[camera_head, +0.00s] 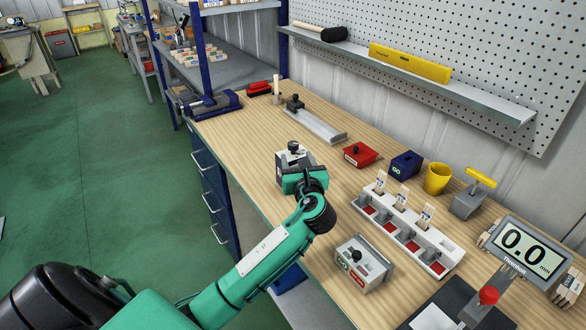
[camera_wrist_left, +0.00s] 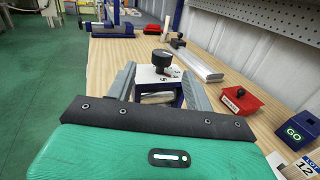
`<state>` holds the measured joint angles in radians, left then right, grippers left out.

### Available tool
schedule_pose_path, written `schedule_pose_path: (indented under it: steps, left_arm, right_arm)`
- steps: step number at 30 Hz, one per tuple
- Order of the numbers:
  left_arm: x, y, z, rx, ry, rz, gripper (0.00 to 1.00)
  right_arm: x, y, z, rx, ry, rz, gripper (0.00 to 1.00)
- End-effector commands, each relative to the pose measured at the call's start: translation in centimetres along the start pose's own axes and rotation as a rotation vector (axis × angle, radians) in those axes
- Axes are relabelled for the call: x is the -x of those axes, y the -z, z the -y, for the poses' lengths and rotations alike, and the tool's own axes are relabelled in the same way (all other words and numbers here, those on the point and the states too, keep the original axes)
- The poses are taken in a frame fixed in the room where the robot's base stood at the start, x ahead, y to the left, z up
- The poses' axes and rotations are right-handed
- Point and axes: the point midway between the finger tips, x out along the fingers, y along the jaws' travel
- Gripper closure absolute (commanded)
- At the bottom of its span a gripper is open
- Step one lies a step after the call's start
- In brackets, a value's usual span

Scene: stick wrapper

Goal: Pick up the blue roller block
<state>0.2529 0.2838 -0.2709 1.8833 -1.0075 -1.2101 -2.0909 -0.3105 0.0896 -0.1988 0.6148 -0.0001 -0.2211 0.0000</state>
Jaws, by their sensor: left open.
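The roller block (camera_wrist_left: 158,75) has a white lettered top, a black knob and a blue side low on its right, and stands upright on the wooden bench. In the head view the block (camera_head: 292,154) is partly hidden behind my left gripper (camera_head: 305,178). In the left wrist view my left gripper (camera_wrist_left: 160,80) is open, with one finger on each side of the block. I cannot tell whether the fingers touch it. My right gripper is not in view.
A red block (camera_head: 358,155), a blue GO block (camera_head: 405,165) and a yellow cup (camera_head: 437,179) stand to the right. A white slotted rack (camera_head: 447,247) and a grey knobbed block (camera_head: 362,262) are nearer. A grey rail (camera_head: 315,124) lies behind. A pegboard wall bounds the bench.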

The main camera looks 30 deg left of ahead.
Motion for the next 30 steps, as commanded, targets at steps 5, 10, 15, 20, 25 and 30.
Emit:
schedule_pose_path:
  steps: [5, 10, 15, 20, 25, 30]
  left_arm:
    - [-1.9, 0.0, 0.0, 0.000, 0.000, -0.001, 0.47]
    - [-3.1, 0.1, 0.1, 0.000, -0.001, -0.001, 0.47]
    - [-5.4, 0.7, 0.4, -0.002, -0.001, -0.002, 0.47]
    - [-7.2, 0.7, 0.4, 0.001, 0.000, -0.001, 0.47]
    - [-7.4, 0.9, 0.4, 0.001, 0.000, -0.001, 0.47]
    - [-7.3, 0.9, 0.4, 0.001, 0.000, -0.001, 0.63]
  right_arm:
    - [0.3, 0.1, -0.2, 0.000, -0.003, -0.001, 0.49]
    - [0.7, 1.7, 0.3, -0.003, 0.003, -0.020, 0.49]
    - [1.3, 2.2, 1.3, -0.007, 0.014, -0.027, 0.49]
    - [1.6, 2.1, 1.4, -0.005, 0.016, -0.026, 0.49]
    - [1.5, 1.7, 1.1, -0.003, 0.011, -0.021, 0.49]
    - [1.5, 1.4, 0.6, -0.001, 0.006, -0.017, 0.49]
